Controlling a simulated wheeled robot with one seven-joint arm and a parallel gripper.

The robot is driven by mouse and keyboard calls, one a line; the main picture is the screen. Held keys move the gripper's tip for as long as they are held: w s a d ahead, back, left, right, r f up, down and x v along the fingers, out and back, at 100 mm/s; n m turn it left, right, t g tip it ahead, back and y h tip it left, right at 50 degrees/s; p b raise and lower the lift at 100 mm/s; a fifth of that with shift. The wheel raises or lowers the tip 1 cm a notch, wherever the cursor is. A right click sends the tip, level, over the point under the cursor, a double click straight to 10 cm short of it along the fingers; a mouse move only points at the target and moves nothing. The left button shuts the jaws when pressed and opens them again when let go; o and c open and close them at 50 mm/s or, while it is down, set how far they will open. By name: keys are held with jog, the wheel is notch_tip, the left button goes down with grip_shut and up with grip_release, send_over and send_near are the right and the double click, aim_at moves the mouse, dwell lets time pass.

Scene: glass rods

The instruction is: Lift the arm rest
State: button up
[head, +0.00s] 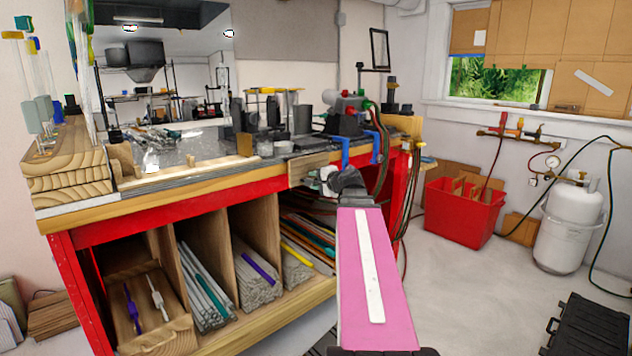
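I cannot single out the arm rest for sure. A wooden block (309,167) at the front right edge of the workbench could be it. Blue bracket-like parts (346,152) stand just right of the block. My gripper (326,177) is at the end of my pink arm, in front of the bench edge and close below the block. Its fingers are small and partly hidden by the dark wrist. I cannot tell whether they are open or touching the block.
The red-framed workbench (160,213) carries a torch (347,120) and tools. Shelf bays below hold glass rods (257,277). A red bin (465,212) and a white gas tank (569,225) stand at right. A black case (592,325) lies at lower right. Floor between is clear.

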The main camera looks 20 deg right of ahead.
grip_shut()
jog(key=shift+r, duration=0.1)
notch_tip(320, 180, up, 13)
jog(key=s+g+h, duration=0.2)
jog(key=g+h, duration=0.1)
jog(key=g, duration=0.5)
jog(key=shift+s+d+f, duration=0.2)
jog(key=shift+s+d, duration=0.15)
jog(key=shift+d, duration=0.1)
dwell(0.6)
dwell(0.4)
